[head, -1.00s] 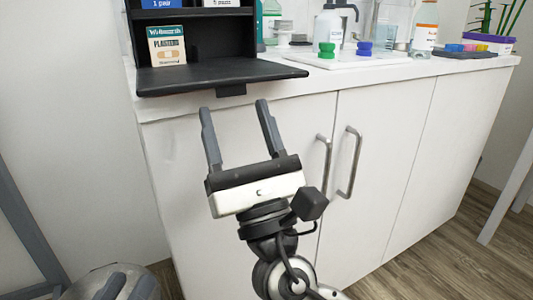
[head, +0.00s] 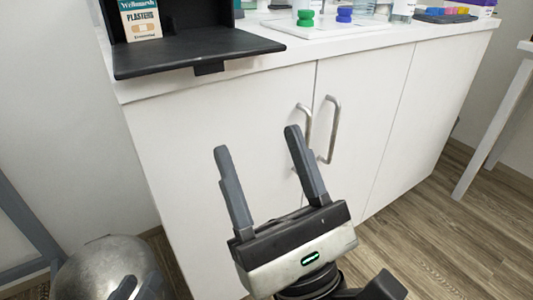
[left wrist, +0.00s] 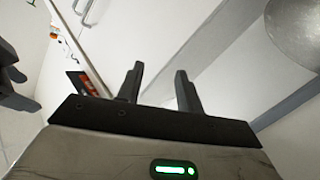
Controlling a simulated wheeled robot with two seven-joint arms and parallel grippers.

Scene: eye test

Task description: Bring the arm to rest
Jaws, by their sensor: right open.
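My right gripper (head: 252,143) is in the middle of the head view, in front of the white cabinet doors. Its two dark fingers stand wide apart with nothing between them, and a green light shows on its body. My left gripper (head: 141,281) shows only by its fingertips at the lower left of the head view, in front of a rounded metal thing. In the left wrist view my left gripper (left wrist: 158,73) has its fingers apart and empty. Dark fingers of my right gripper (left wrist: 14,80) show at the left edge there.
A white cabinet (head: 240,120) with two bar handles fills the middle. On its top are a black open case (head: 200,49), a plasters box (head: 140,20) and green and blue items. The rounded metal thing (head: 85,268) stands lower left. Wood floor (head: 440,235) is clear at right.

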